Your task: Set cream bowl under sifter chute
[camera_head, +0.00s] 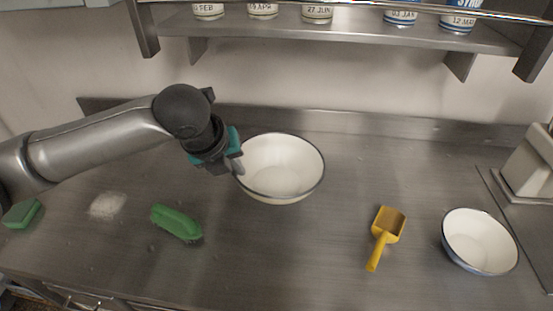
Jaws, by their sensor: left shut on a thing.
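A cream bowl (283,170) with a dark rim is at the centre of the steel counter. My left gripper (237,166) is at the bowl's left rim and shut on it, with a fingertip showing against the rim. The bowl looks upright; I cannot tell whether it is lifted off the counter. A grey-white machine part (530,165) at the right edge may belong to the sifter; its chute is not clearly seen. My right gripper is not in view.
A smaller white bowl with a blue rim (479,241) and a yellow scoop (386,232) lie on the right. A green brush (177,222), white powder (107,205) and a green sponge (22,214) are on the left. A shelf (340,30) with several labelled containers hangs above.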

